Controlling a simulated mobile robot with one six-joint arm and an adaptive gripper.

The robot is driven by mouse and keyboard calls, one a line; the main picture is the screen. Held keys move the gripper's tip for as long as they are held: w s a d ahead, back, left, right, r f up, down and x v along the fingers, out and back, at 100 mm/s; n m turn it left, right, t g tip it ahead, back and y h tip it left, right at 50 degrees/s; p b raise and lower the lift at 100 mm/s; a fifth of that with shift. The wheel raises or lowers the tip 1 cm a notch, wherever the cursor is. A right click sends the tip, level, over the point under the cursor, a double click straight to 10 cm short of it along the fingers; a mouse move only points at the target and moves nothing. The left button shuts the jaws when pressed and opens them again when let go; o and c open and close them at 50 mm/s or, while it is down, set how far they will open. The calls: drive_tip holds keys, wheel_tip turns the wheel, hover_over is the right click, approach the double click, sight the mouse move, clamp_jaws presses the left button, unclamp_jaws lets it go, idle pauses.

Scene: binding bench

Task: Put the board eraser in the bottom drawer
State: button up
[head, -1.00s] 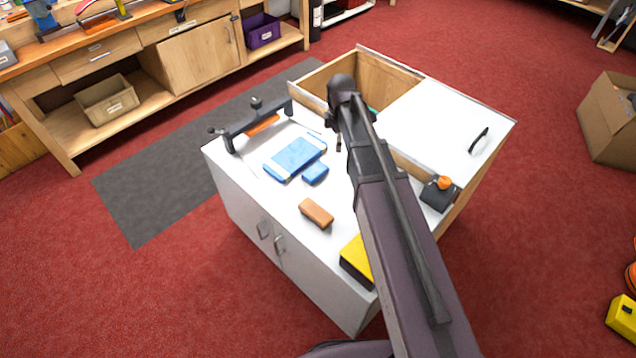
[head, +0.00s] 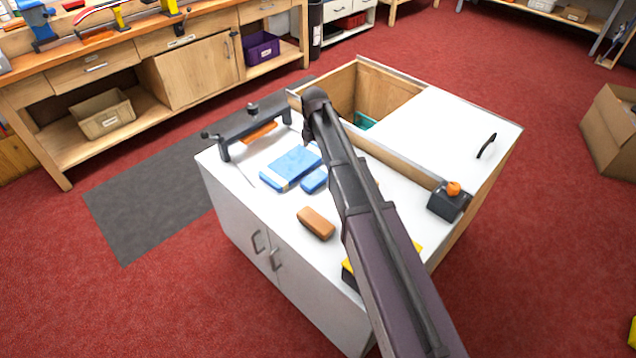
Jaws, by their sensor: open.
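A brown-orange rounded block (head: 316,223) lies on the white cabinet top (head: 285,222). A small blue block (head: 314,180) lies behind it, beside a larger blue-and-white pack (head: 289,168). A yellow-and-black block (head: 348,276) is partly hidden by my arm near the front edge. I cannot tell for certain which of these is the board eraser. My gripper (head: 309,128) is above the back part of the top, apart from these blocks. It is open, and its fingers are mostly hidden by the wrist. I see no drawer clearly marked as the bottom one.
Behind the worktop is an open wooden compartment (head: 376,90) with something teal inside. A white panel (head: 440,115) with a black handle is beside it. A black box with an orange knob (head: 448,202) and a dark clamp-like tool (head: 250,132) stand near the edges.

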sight(315, 178)
drive_tip(key=shift+f, duration=0.1)
wheel_tip(315, 178, down, 8)
drive_tip(key=b, duration=0.8)
drive_tip(key=shift+f+b, duration=0.25)
drive_tip(key=shift+b, duration=0.05)
drive_tip(key=shift+f, duration=0.1)
idle(0.3)
drive_tip(key=shift+f+b, duration=2.5)
drive_tip(key=shift+b, duration=0.1)
drive_tip(key=c, duration=1.1)
drive_tip(key=shift+r, duration=0.2)
